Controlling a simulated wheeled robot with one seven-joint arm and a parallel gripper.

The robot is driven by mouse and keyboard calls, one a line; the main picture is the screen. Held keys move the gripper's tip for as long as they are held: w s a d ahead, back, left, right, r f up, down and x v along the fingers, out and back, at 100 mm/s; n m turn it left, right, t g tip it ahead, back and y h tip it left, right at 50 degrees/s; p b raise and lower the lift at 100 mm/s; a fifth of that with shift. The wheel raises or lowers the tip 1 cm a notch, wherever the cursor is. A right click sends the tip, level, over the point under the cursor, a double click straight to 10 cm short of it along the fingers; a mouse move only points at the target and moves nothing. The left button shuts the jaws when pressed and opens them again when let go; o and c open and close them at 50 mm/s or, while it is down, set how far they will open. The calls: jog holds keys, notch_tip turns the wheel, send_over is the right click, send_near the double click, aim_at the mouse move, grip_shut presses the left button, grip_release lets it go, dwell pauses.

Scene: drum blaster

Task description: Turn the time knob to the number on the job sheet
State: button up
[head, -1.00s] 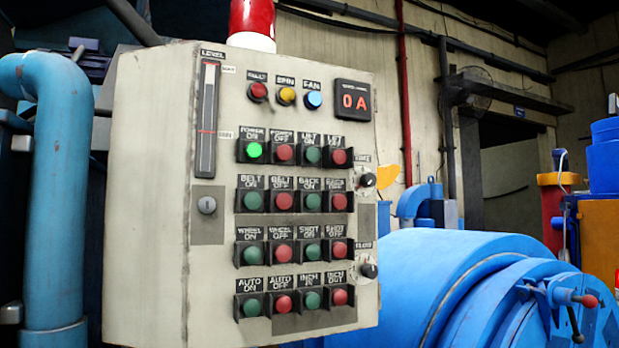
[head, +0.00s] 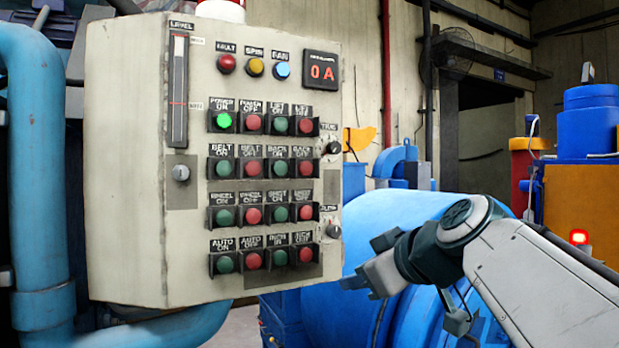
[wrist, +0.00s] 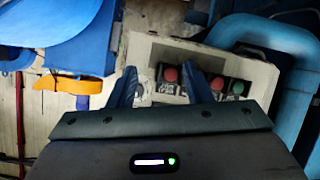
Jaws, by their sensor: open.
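The time knob (head: 333,147) is a small black knob near the right edge of the pale control box (head: 140,200), beside the upper button rows. Its label looks like TIME; its scale is too small to read. A second similar knob (head: 333,231) sits below it. My gripper (head: 368,264) is in front of the blue drum, to the right of the box's lower part and apart from both knobs in the picture. In the wrist view its two fingers (wrist: 162,88) are apart with nothing held, and part of the box shows beyond them. I see no job sheet.
Rows of red and green buttons (head: 251,173) fill the box face; the power button glows green. A small display (head: 322,71) reads 0A. A blue pipe (head: 38,170) stands at left. The blue drum (head: 400,240) lies behind my arm.

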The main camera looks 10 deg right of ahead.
aim_at(336, 148)
notch_tip(336, 148, up, 20)
jog(key=d+n+t+y+p, duration=0.1)
jog(key=d+n+t, duration=0.2)
jog(key=n+t, duration=0.2)
jog(key=p+x, duration=0.1)
jog(key=x, duration=0.3)
jog(key=p+x, duration=0.2)
jog(key=x, duration=0.2)
jog(key=a+p+x, duration=0.1)
jog(key=p+x, duration=0.1)
jog(key=x, duration=0.2)
jog(key=shift+w+a, duration=0.1)
jog(key=shift+w, duration=0.05)
jog(key=shift+f, duration=0.1)
grip_shut()
